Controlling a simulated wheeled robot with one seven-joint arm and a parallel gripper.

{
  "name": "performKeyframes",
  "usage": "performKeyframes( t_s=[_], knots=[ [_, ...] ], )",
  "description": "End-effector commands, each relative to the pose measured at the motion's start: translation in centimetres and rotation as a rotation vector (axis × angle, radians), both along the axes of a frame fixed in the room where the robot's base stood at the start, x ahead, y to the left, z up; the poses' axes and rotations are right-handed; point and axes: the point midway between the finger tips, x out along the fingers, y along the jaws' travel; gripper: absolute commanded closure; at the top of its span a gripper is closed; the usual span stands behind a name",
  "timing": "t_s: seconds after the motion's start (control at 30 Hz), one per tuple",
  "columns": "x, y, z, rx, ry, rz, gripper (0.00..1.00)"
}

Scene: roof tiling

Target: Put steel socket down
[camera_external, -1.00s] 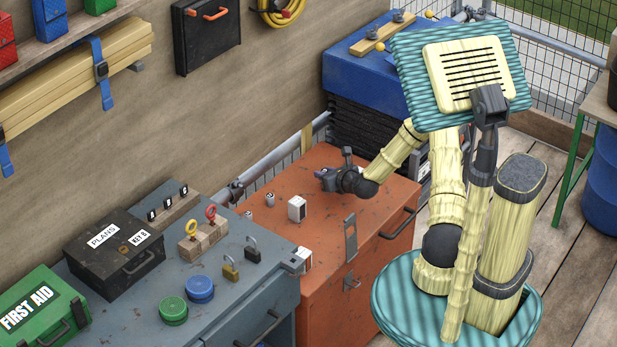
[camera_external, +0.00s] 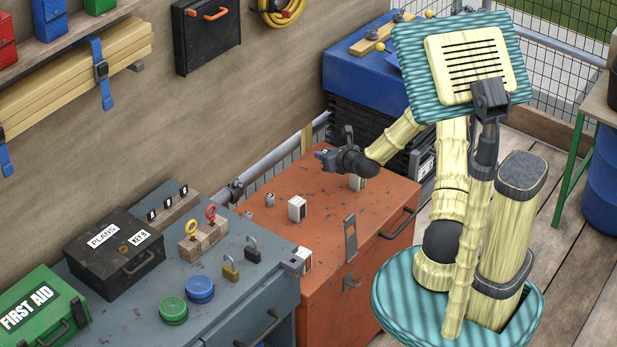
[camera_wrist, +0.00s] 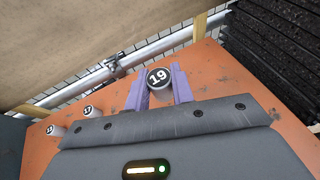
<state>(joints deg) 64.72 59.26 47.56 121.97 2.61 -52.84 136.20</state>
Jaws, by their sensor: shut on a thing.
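My gripper (camera_wrist: 158,90) is shut on a round steel socket (camera_wrist: 159,78) with a black cap marked 19. The socket sits between its two purple fingers, over the orange-red chest top near its back edge. In the external view my gripper (camera_external: 322,155) is over the back right of the chest (camera_external: 325,240), and the held socket is too small to make out. Two other sockets stand on the chest to the left: one marked 17 (camera_wrist: 88,111), and a smaller one (camera_wrist: 55,130) with an unclear number.
A metal hasp (camera_external: 350,238) is at the front. Dark stacked sheets (camera_wrist: 280,60) rise right of the chest. A rail (camera_wrist: 110,70) runs behind.

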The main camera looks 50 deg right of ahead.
Motion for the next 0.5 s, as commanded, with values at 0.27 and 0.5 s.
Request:
performKeyframes(
  t_s=[0.27,0.5],
  knots=[
    [3.3,2.1,0.0,0.008,-0.011,0.119,0.99],
    [7.5,5.4,0.2,0.003,-0.005,0.299,0.99]
  ],
)
